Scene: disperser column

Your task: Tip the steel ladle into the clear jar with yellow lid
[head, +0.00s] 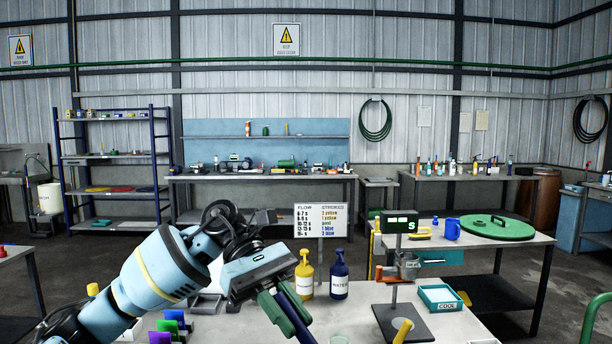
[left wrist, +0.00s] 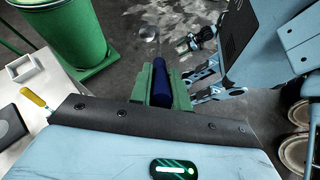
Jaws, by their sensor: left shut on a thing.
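My left gripper (head: 283,312) is shut on a dark blue handle (head: 293,308), held tilted over the near edge of the table. In the left wrist view the blue handle (left wrist: 160,88) lies between the green fingers (left wrist: 160,84). A faint round shape (left wrist: 148,33) beyond it may be the ladle's steel bowl, but I cannot be sure. A clear vessel (head: 338,339) is cut off by the bottom edge of the head view. I see no yellow lid on it and cannot tell whether it is the jar.
A yellow bottle (head: 304,278) and a blue bottle (head: 339,276) stand behind the gripper. A stand with a green display (head: 399,222) and a teal tray (head: 440,297) are to the right. Coloured upright pieces (head: 174,320) stand left. A green bin (left wrist: 72,35) stands on the floor.

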